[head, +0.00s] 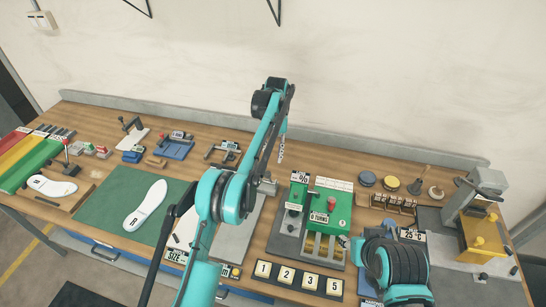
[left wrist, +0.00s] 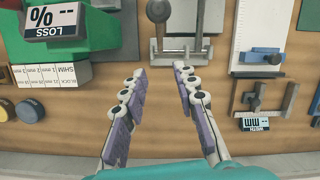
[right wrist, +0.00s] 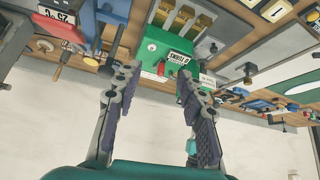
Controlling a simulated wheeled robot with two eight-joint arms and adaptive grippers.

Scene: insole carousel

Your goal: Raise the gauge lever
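A metal gauge with a U-shaped lever frame (left wrist: 181,45) and a dark rounded knob (left wrist: 178,17) shows at the top middle of the left wrist view, cut by the picture edge. I take this as the gauge lever; its exact angle is hard to tell. In the head view, a metal part of the gauge (head: 267,186) shows beside my left arm, which hides most of it. My left gripper (left wrist: 161,70) is open and empty, short of the lever and apart from it; it points down in the head view (head: 281,155). My right gripper (right wrist: 157,76) is open and empty.
A green press (head: 325,205) with a loss display (left wrist: 55,28) stands right of the gauge in the head view. A width caliper (left wrist: 262,105) is on the other side. A number strip (head: 298,277) lies in front. Bare wood (left wrist: 145,100) lies under the left fingers.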

